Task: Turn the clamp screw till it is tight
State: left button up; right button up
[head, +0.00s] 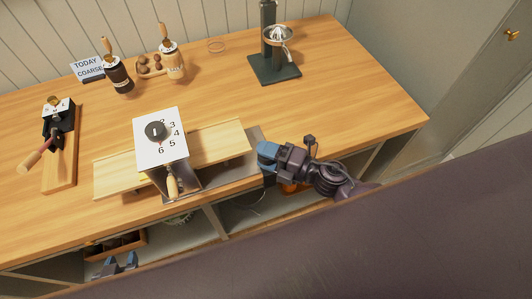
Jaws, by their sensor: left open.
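A white-topped box (150,148) with a dark round dial and numbers stands near the table's front edge. A wooden handle (172,186) sticks out at its front; I cannot tell whether this is the clamp screw. A black device (60,118) with a brass knob and wooden handle (37,160) stands on a board at the left. My right gripper (267,156) is right of the white-topped box, apart from it, with blue fingers overlapping each other.
Pale boards (225,140) lie by the box. Two wood-handled mills (118,76) (175,68), a sign (88,68) and a dark juicer stand (275,66) are at the back. A shelf (210,225) runs below. The wooden tabletop (340,90) is clear at right.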

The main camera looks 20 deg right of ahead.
jog(key=shift+d, duration=0.1)
jog(key=shift+s+d, duration=0.25)
jog(key=b+v, duration=0.1)
jog(key=v, duration=0.9)
